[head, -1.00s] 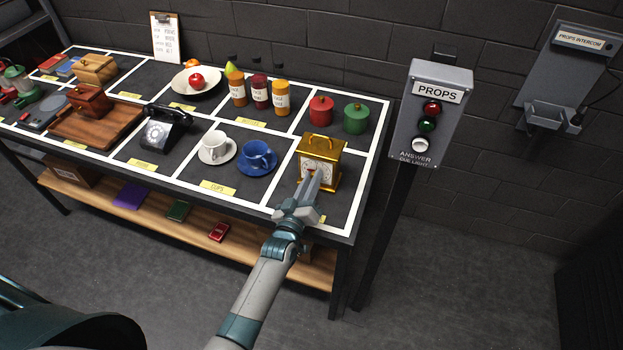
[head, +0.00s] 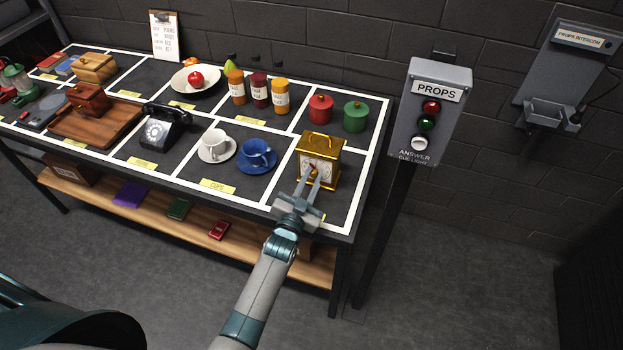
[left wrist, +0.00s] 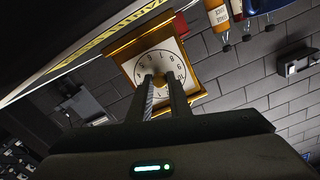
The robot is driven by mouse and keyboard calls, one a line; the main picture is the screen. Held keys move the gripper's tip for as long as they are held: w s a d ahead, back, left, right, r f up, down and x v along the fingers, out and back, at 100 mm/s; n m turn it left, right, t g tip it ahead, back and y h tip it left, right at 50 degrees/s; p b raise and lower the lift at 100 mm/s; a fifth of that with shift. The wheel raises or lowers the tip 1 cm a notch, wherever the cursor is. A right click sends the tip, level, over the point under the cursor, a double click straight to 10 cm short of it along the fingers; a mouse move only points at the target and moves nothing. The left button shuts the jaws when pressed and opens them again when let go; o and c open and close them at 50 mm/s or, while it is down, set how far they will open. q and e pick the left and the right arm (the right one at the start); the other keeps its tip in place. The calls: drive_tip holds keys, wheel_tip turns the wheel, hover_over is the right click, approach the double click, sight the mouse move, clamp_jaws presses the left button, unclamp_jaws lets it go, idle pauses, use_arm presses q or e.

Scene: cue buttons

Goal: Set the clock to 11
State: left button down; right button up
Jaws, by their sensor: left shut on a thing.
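The gold clock (head: 320,147) with a white dial stands upright in the right front square of the table. In the left wrist view its dial (left wrist: 170,56) appears turned over, with several black numerals along the visible side. My left gripper (head: 311,173) reaches the dial from the front. Its fingers (left wrist: 160,84) are shut on the small gold knob (left wrist: 159,79) at the dial's middle. The fingers cover part of the dial, and I cannot tell where the hand points. My right gripper is not in view.
A blue cup (head: 258,155) on its saucer stands left of the clock. A red canister (head: 320,109) and a green canister (head: 355,117) stand behind it. The PROPS cue-light box (head: 430,112) rises on a post to the right of the table.

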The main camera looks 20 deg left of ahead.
use_arm(q)
drive_tip(key=shift+f+m, duration=0.1)
drive_tip(key=shift+m, duration=1)
drive_tip(key=c, duration=1.6)
unclamp_jaws()
drive_tip(key=shift+c, duration=0.2)
drive_tip(key=shift+s, duration=0.1)
drive_tip(key=s+b, duration=0.5)
drive_tip(key=s, duration=1.2)
drive_tip(key=shift+a, duration=0.3)
drive_tip(key=shift+s, duration=0.1)
